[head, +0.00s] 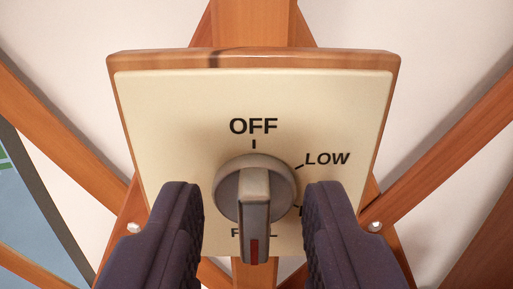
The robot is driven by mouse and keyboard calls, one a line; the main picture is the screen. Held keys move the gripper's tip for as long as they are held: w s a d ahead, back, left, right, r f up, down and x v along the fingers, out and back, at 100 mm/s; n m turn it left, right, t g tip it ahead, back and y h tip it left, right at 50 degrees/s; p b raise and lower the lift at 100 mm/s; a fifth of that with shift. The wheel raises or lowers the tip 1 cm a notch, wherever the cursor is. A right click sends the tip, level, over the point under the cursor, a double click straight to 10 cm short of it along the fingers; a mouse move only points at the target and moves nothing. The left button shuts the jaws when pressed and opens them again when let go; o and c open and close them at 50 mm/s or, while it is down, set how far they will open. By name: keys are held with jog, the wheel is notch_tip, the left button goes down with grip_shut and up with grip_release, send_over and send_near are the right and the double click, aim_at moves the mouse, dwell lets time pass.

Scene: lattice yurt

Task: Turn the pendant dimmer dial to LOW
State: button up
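The dimmer dial (228,193) is a round grey knob with a raised bar handle (256,210) across it, on a cream plate (180,110). The handle stands upright in the picture, with its red mark at the lower end, toward a partly covered label that reads like FULL. OFF (254,126) is printed above the dial and LOW (327,159) at its upper right. Another label at the lower right is mostly hidden by the right finger. My gripper (253,195) is open, with one dark finger on each side of the dial and visible gaps to the handle.
The plate has a wooden backing (250,59) and is mounted on an upright wooden post (254,22). Crossed lattice slats (60,135) run behind it against a pale wall (90,40). A blue panel (30,220) with some green shows at the left edge.

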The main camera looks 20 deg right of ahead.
jog(key=shift+w+d, duration=0.2)
jog(key=shift+w, duration=0.3)
grip_shut()
